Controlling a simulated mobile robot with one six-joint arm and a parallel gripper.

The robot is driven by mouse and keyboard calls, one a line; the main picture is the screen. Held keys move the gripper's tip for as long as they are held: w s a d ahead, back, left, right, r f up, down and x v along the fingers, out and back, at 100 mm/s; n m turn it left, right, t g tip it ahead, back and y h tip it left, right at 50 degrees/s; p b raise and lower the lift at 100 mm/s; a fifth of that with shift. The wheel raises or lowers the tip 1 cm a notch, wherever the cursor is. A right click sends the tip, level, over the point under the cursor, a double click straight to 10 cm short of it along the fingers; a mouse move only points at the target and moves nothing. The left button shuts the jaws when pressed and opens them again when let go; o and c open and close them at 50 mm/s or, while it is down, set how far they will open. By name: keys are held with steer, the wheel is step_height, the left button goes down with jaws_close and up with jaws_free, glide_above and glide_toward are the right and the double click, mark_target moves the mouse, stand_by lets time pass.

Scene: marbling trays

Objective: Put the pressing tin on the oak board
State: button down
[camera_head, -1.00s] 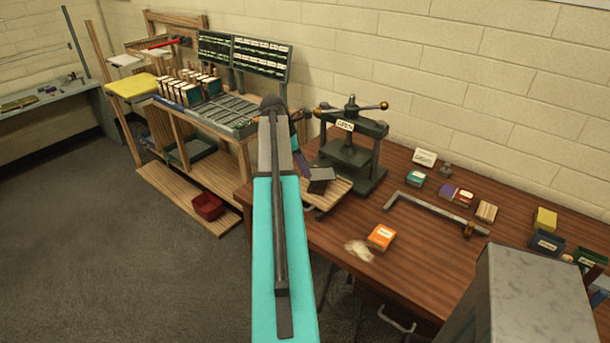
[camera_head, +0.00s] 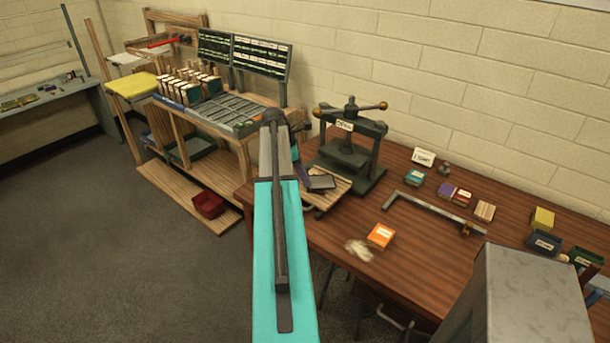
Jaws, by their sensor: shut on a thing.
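The oak board (camera_head: 336,200) is a light, striped wooden board at the table's left edge, in front of the press. A small dark grey block with a lighter top, which I take for the pressing tin (camera_head: 321,182), is over the board's left part. My gripper (camera_head: 304,174) is at the tin's left side, shut on it, and is partly hidden behind my turquoise arm. I cannot tell whether the tin touches the board. The board's left end is partly hidden too.
A dark iron press (camera_head: 350,150) stands just behind the board. An orange box (camera_head: 381,235) and a metal bar (camera_head: 430,209) lie to the right. Small boxes and a white sign (camera_head: 424,157) stand farther back.

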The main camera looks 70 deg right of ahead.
steer(key=c, duration=1.5)
jaws_free()
steer(key=shift+r, duration=0.1)
steer(key=shift+b+v, duration=1.4)
steer(key=shift+v, duration=4.6)
